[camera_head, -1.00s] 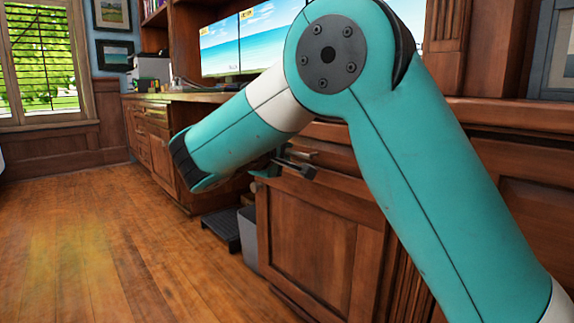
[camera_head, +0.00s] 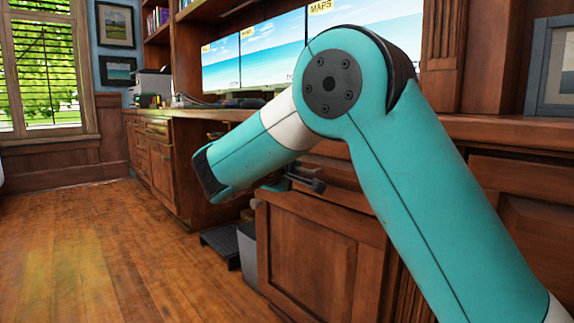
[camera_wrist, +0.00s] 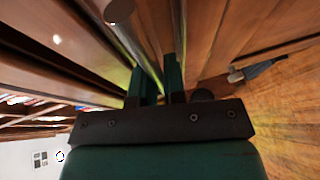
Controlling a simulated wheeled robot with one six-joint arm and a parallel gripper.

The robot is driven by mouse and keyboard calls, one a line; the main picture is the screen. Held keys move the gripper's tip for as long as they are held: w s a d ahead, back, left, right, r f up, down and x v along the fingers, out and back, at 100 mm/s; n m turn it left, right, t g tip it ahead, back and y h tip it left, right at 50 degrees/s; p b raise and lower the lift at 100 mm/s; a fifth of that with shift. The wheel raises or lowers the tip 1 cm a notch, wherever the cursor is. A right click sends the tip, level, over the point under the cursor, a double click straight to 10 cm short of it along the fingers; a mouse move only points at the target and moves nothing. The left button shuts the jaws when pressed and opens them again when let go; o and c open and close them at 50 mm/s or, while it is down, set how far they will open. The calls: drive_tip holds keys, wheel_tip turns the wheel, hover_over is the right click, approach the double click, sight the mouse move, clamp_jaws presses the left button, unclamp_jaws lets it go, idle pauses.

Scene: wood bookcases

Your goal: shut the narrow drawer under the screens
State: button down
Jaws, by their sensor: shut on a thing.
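How far out the drawer stands cannot be told. My gripper (camera_head: 290,184) is at the drawer's height, mostly hidden by my forearm. In the wrist view my gripper (camera_wrist: 157,82) has its two fingers closed around a round metal bar (camera_wrist: 128,25), which looks like the drawer's handle. The bar's rounded end sticks out past the fingers.
A cabinet door (camera_head: 318,255) lies below the drawer. A grey bin (camera_head: 247,243) and a dark step-like object (camera_head: 222,244) stand on the floor in the desk's knee space. The wooden floor (camera_head: 100,240) at left is clear.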

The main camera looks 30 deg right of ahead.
drive_tip(key=shift+w+d, duration=0.15)
drive_tip(key=shift+d, duration=0.7)
drive_tip(key=c, duration=1.5)
unclamp_jaws()
drive_tip(key=shift+d, duration=0.1)
drive_tip(key=shift+p+v, duration=7.95)
drive_tip(key=shift+v, duration=0.9)
drive_tip(key=shift+w, duration=0.1)
